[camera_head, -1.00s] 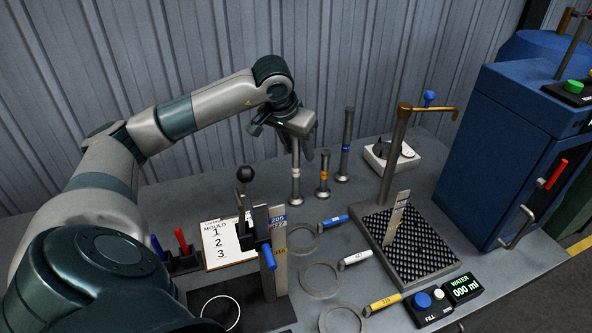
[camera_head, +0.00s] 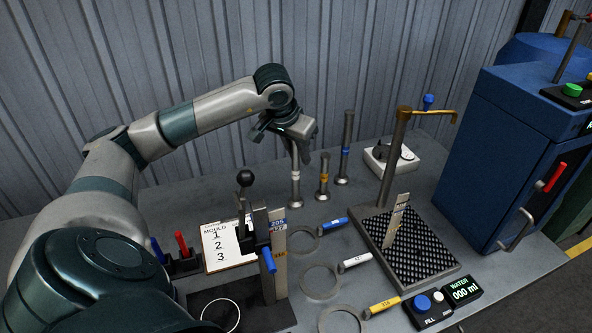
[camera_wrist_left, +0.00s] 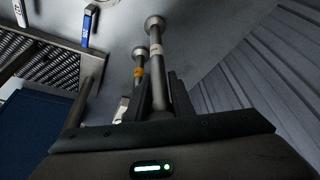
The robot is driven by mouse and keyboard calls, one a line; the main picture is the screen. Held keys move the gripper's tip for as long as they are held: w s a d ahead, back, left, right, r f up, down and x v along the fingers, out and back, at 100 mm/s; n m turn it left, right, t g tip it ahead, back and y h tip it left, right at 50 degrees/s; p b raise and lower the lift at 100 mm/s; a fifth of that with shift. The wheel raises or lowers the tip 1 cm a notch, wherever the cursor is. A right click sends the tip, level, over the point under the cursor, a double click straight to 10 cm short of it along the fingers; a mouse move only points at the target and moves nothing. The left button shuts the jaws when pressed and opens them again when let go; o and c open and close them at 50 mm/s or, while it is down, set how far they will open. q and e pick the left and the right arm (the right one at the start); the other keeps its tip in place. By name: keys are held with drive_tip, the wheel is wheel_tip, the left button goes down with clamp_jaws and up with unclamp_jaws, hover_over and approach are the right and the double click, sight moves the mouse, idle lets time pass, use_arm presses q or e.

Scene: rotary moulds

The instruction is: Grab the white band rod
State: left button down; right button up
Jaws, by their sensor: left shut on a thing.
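The white band rod (camera_head: 295,187) stands upright on its round foot on the grey table, its white band about midway up. My left gripper (camera_head: 298,154) is shut on the upper part of this rod, above the band. In the left wrist view the white band rod (camera_wrist_left: 156,65) runs down between the two dark fingers of my left gripper (camera_wrist_left: 160,98). The fingers hide part of its upper end. My right gripper is in neither view.
A yellow band rod (camera_head: 323,182) stands close on the right, with a taller blue band rod (camera_head: 345,152) behind it. A lever press (camera_head: 247,215) and a metal post (camera_head: 393,160) stand nearby. Several rings and coloured-grip tools lie in front.

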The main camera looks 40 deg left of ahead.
use_arm(q)
drive_tip(key=shift+r, duration=0.1)
